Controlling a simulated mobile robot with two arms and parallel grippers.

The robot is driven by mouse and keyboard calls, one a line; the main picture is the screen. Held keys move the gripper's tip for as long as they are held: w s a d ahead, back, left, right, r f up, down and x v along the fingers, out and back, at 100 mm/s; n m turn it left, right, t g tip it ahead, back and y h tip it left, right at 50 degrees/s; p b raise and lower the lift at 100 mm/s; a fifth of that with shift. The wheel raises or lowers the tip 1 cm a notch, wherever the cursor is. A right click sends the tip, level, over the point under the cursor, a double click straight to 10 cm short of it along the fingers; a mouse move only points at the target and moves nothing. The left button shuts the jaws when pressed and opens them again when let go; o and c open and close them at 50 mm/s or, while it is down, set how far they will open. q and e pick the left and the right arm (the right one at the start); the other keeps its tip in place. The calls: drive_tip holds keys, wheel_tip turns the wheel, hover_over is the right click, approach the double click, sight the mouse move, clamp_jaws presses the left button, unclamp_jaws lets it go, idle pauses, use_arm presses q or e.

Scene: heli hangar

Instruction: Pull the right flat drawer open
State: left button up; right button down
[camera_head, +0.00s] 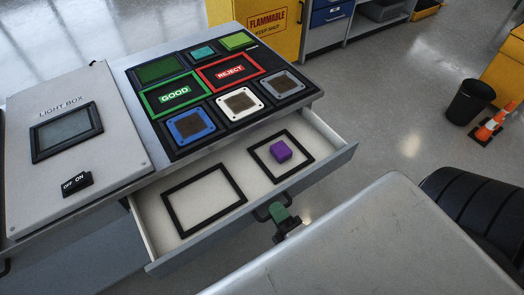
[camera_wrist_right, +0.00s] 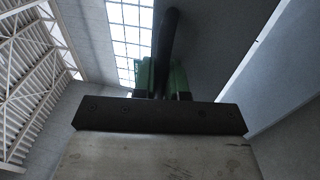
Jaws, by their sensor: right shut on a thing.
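The flat drawer (camera_head: 338,161) under the bench stands pulled out, with its white inside showing. Its dark handle (camera_head: 262,213) is on the middle of the front and is partly hidden by my gripper. My right gripper (camera_head: 278,212), with green fingers, is shut on the handle. In the right wrist view the dark handle bar (camera_wrist_right: 168,38) runs between the green fingers (camera_wrist_right: 163,80). My left gripper is not in view.
In the drawer lie two black frames (camera_head: 166,205), with a purple block (camera_head: 281,151) inside the right one. On the bench are a light box (camera_head: 110,150) and a black board (camera_head: 135,88) with GOOD and REJECT panels. A bin (camera_head: 468,103) and a cone (camera_head: 490,124) stand on the floor at right.

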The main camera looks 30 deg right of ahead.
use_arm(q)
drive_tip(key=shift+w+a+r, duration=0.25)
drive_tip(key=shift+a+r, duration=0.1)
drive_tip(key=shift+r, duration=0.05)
use_arm(e)
drive_tip(key=s, duration=0.6)
drive_tip(key=shift+d, duration=0.15)
drive_tip(key=c, duration=1.2)
unclamp_jaws()
use_arm(q)
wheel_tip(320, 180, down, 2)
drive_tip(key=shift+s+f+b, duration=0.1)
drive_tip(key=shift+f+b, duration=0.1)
drive_tip(key=shift+b, duration=0.7)
use_arm(e)
drive_tip(key=s+f, duration=0.2)
drive_tip(key=s, duration=0.8)
drive_tip(key=shift+s+d, duration=0.15)
drive_tip(key=shift+s, duration=0.2)
